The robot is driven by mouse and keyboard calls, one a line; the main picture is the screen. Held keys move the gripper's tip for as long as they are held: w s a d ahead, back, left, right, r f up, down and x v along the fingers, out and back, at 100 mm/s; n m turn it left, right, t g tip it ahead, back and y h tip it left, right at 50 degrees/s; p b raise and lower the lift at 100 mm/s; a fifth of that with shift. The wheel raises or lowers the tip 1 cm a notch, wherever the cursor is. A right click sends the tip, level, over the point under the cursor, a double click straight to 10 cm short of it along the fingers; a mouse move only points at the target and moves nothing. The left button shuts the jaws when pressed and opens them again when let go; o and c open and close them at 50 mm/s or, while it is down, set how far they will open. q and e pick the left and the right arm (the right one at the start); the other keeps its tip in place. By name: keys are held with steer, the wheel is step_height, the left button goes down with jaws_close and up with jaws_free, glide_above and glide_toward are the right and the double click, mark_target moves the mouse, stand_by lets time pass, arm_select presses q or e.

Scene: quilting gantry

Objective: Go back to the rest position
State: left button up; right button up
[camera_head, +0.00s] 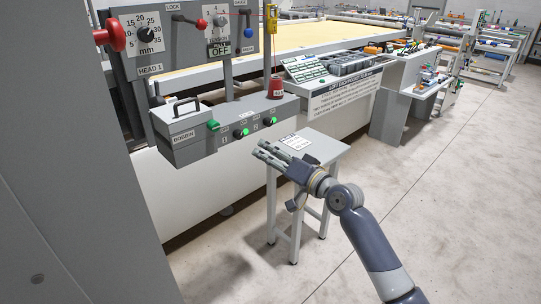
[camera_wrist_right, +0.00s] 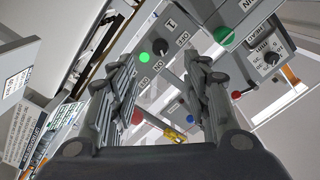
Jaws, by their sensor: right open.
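My right gripper (camera_head: 268,150) is in the middle of the head view, in front of the grey control box (camera_head: 190,152) and over a small grey stool-like stand (camera_head: 338,150). Its arm comes in from the lower right. In the right wrist view the two fingers of my right gripper (camera_wrist_right: 160,95) are spread apart with nothing between them. The control box with its green-lit knob shows beyond the fingers. It looks clear of the box and the stand, though the exact gap is hard to judge. My left gripper is not in either view.
The machine head panel (camera_head: 180,35) with a red knob (camera_head: 110,36) stands at upper left. The floor (camera_head: 440,200) at right is clear.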

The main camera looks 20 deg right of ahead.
step_height(320, 180, down, 23)
steer(key=s+d+g+h, duration=0.2)
steer(key=d+g+h, duration=0.1)
steer(key=g, duration=0.1)
steer(key=s+f+g+h, duration=0.1)
steer(key=s+f, duration=0.3)
steer(key=f, duration=0.4)
steer(key=s+f+n+g, duration=0.15)
steer(key=s+f, duration=0.25)
steer(key=f, duration=0.4)
steer(key=s+f+g+h, duration=0.1)
steer(key=s+f, duration=0.3)
steer(key=f, duration=0.3)
steer(key=s+a+f+n+g, duration=0.2)
steer(key=s+f, duration=0.6)
steer(key=s, duration=0.7)
steer(key=s+a+f+n+g, duration=0.2)
steer(key=s+f, duration=0.5)
steer(key=s, duration=0.7)
steer(key=s+a+f+n+g+h, duration=0.1)
steer(key=s+f+g, duration=0.3)
steer(key=s+f, duration=0.4)
steer(key=s+a+n, duration=0.1)
steer(key=s, duration=0.6)
steer(key=shift+s+f, duration=0.3)
steer(key=shift+f, duration=0.05)
steer(key=shift+g, duration=0.25)
